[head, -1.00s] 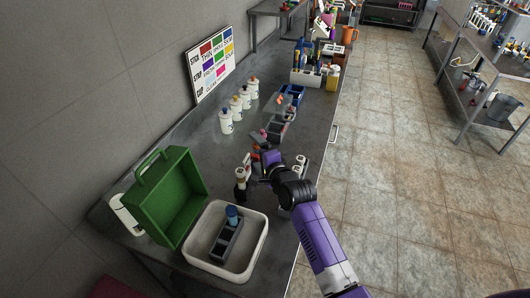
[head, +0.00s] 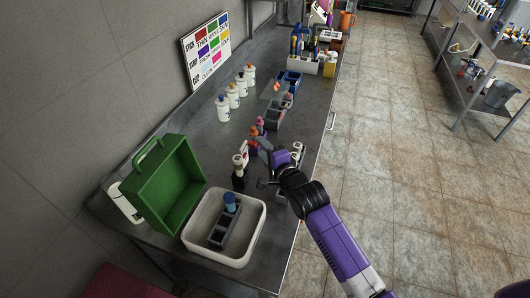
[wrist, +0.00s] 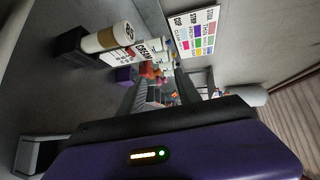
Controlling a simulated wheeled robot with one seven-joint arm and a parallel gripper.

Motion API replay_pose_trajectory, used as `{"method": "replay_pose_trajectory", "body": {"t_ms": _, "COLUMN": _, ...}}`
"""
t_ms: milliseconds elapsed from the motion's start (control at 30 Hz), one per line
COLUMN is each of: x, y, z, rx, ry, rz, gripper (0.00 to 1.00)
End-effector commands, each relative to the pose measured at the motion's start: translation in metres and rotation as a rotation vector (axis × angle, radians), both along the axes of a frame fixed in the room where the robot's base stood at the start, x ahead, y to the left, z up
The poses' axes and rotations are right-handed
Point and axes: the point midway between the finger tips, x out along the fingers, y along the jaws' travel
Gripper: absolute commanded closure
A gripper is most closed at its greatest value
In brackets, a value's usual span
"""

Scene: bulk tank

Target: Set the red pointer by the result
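My gripper (head: 263,165) is above the bench with its two dark fingers spread and nothing seen between them. The fingers also show apart in the wrist view (wrist: 160,92). A small white vial in a dark stand (head: 238,172) is just left of the gripper. In the wrist view the vial (wrist: 110,37) shows beside a white card (wrist: 150,48) reading CREAM. A colour chart board (head: 208,50) with rows of coloured patches leans on the wall; it also shows in the wrist view (wrist: 195,30). I cannot make out the red pointer for sure.
A white tray (head: 258,235) holding a dark rack with a blue-topped item, and an open green box (head: 168,185), stand at the near end. Several white bottles (head: 233,95) line the wall side. Small red, orange and purple items (head: 256,135) lie beyond the gripper.

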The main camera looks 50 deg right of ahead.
Motion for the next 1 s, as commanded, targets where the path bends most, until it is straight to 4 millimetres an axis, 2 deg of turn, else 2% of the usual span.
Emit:
{"method": "replay_pose_trajectory", "body": {"t_ms": 233, "x": -0.011, "y": 0.005, "z": -0.001, "rx": 0.001, "ry": 0.001, "rz": 0.000, "gripper": 0.60}}
{"method": "replay_pose_trajectory", "body": {"t_ms": 833, "x": -0.011, "y": 0.005, "z": -0.001, "rx": 0.002, "ry": 0.001, "rz": 0.000, "gripper": 0.60}}
{"method": "replay_pose_trajectory", "body": {"t_ms": 1000, "x": -0.008, "y": 0.010, "z": -0.013, "rx": 0.000, "ry": -0.012, "rz": 0.023, "gripper": 0.60}}
